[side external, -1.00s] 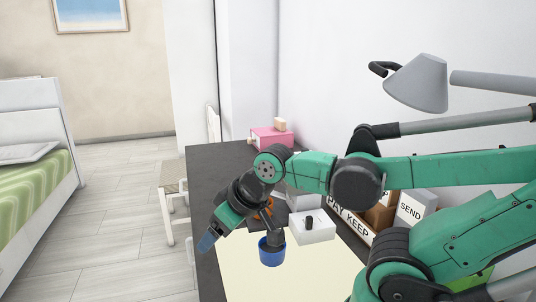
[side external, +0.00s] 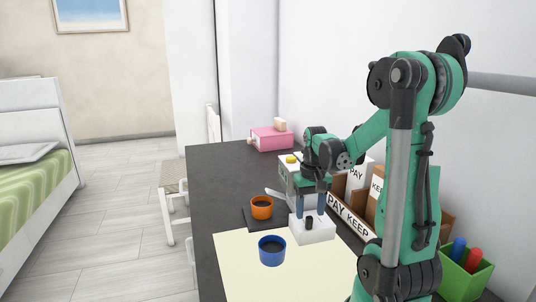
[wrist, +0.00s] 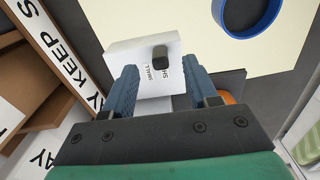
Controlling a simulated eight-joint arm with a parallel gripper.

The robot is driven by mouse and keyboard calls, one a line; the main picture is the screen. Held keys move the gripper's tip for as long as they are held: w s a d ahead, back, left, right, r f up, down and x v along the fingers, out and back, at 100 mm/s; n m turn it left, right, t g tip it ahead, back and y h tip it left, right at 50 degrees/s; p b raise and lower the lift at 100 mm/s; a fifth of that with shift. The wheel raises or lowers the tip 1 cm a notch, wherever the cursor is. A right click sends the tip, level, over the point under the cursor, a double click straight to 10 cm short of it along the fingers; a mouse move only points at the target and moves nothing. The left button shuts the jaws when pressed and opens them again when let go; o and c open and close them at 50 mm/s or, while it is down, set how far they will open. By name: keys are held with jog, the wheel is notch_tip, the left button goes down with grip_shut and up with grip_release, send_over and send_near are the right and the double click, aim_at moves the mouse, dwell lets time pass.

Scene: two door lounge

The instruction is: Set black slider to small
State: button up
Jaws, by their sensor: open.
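A white box (side external: 318,234) with a short black slider (side external: 309,223) stands on the dark desk. My gripper (side external: 310,210) is over it, pointing down and open, with its blue fingers apart. In the wrist view the box (wrist: 118,50) lies ahead of the fingertips (wrist: 160,68). The black slider (wrist: 160,53) shows between and just beyond them, with no finger visibly gripping it. Small print beside the slider is partly readable, with one word that looks like "SMALL". The slider's track is not clear.
A blue cup (side external: 272,251) stands on the cream mat (side external: 235,270) in front. An orange cup (side external: 261,208) stands to the left on a dark pad. Brown sorters labelled PAY and KEEP (side external: 352,222) stand to the right. A pink box (side external: 268,140) is at the back.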

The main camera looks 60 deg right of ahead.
aim_at(309, 222)
jog(key=shift+f, duration=1.4)
grip_shut()
dwell(0.5)
